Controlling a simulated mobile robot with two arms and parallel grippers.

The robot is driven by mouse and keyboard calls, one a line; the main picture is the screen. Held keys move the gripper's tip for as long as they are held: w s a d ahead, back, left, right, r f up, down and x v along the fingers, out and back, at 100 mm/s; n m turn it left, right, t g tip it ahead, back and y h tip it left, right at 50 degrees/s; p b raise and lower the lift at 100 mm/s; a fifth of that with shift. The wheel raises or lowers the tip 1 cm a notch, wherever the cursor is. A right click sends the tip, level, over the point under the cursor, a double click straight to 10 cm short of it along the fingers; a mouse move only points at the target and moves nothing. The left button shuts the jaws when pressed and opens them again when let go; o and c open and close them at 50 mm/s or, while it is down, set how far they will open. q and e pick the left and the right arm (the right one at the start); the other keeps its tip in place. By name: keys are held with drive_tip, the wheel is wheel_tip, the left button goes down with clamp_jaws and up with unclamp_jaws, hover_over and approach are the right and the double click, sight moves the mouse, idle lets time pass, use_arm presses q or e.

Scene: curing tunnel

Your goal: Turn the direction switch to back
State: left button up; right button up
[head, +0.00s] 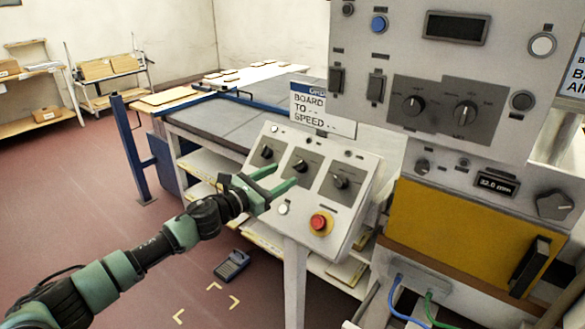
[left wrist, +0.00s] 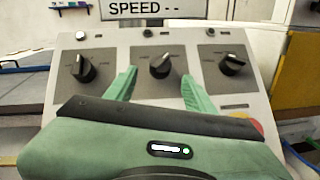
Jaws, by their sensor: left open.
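A sloped light-grey control box (head: 262,218) carries three black rotary switches in a row: a left one (head: 266,151), a middle one (head: 300,166) and a right one (head: 340,181). Their labels are too small to read, so I cannot tell which is the direction switch. My left gripper (head: 285,175) is open in front of the box, close to the middle switch. In the left wrist view its green fingers appear on either side of the middle switch (left wrist: 162,66); the left switch (left wrist: 83,68) and right switch (left wrist: 232,64) lie outside them. Contact cannot be told. My right gripper is not in view.
A red stop button (head: 321,223) sits low on the box, beside a white button (head: 283,208). A "BOARD TO SPEED" sign (head: 323,107) stands behind it. A larger panel (head: 440,62) with more knobs rises at right, above a yellow door (head: 455,235).

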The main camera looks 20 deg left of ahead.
sight(297, 167)
use_arm(q)
drive_tip(key=x, duration=0.5)
drive_tip(key=shift+w+p, duration=0.15)
drive_tip(key=shift+p, duration=0.25)
clamp_jaws()
